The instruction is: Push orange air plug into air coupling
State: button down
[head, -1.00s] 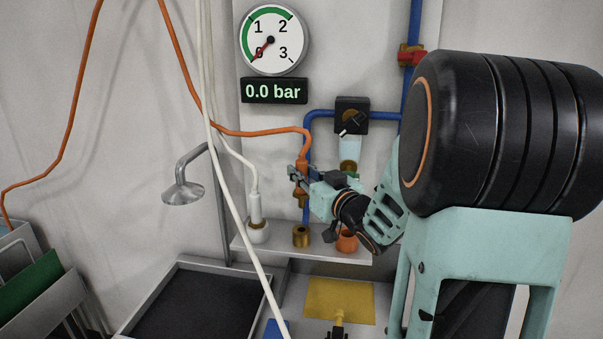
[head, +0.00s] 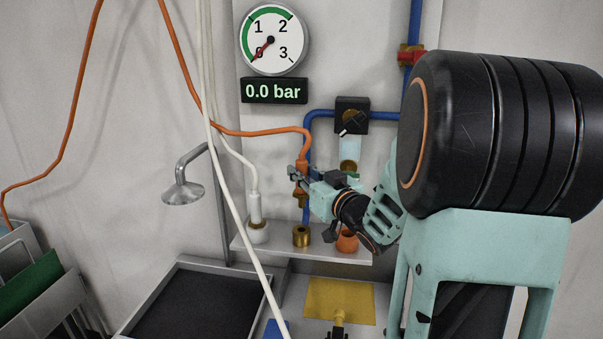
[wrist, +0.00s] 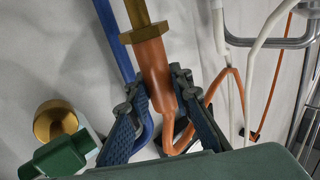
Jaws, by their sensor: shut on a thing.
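The orange air plug (head: 302,169) hangs upright with its brass tip pointing down and its orange hose running off the top. My gripper (head: 299,177) is shut on the plug's orange body. The wrist view shows the plug (wrist: 155,72) between the two fingers of my gripper (wrist: 158,105), with its brass collar and tip beyond them. A brass socket (head: 301,236), which looks like the air coupling, stands on the shelf below the plug. A clear gap shows between the tip and the socket. I cannot make out the coupling in the wrist view.
On the shelf (head: 285,249), a white plug (head: 255,207) stands in a white holder to the left, and an orange cup (head: 347,241) is to the right. A blue pipe (head: 323,114) runs behind. A white hose (head: 238,220) hangs in front. The display (head: 274,91) reads 0.0 bar.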

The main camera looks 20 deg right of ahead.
aim_at(302, 207)
jog(key=shift+f+b, duration=4.4)
jog(key=shift+f, duration=0.65)
jog(key=c, duration=1.7)
grip_release()
jog(key=shift+o, duration=0.2)
jog(key=s, duration=1.2)
jog(key=shift+d, duration=0.4)
